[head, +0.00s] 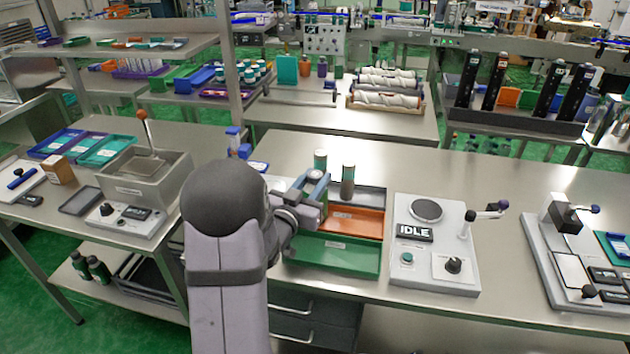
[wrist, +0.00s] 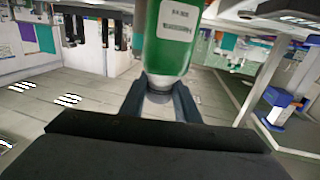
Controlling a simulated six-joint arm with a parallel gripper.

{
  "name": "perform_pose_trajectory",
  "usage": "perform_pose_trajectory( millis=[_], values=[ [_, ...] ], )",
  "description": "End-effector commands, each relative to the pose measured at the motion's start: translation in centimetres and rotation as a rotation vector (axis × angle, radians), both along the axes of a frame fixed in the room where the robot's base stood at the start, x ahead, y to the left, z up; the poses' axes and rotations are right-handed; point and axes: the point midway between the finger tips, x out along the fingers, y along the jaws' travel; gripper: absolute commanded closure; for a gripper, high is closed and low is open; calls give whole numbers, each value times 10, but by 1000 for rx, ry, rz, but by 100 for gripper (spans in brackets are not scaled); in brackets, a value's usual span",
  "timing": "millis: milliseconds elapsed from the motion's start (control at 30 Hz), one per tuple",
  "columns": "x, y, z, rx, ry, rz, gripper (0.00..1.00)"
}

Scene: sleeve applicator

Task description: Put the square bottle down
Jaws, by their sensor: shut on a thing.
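The bottle (wrist: 178,40) has a green body with a white printed label and a pale, narrower end. My gripper (wrist: 160,98) is shut on that pale end in the wrist view, and the green part stands out beyond the fingertips. In the head view my gripper (head: 314,190) is over the left part of the bench trays.
Another bottle (head: 348,182) stands upright close to the right. Under and beside my gripper are a grey tray (head: 373,197), an orange tray (head: 362,224) and a green tray (head: 335,258). An IDLE station (head: 435,270) stands right of them. Bare bench lies behind.

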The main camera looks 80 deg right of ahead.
Motion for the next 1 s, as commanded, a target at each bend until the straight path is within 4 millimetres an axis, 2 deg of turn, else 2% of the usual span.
perform_pose_trajectory(
  millis=[500,533,600,1000],
  values=[
    [0,0,-7,-5,-1,0,100],
    [0,0,-7,-2,-1,0,64],
    [0,0,-7,-1,-1,0,53],
    [0,0,-4,-1,-1,0,53]
  ],
)
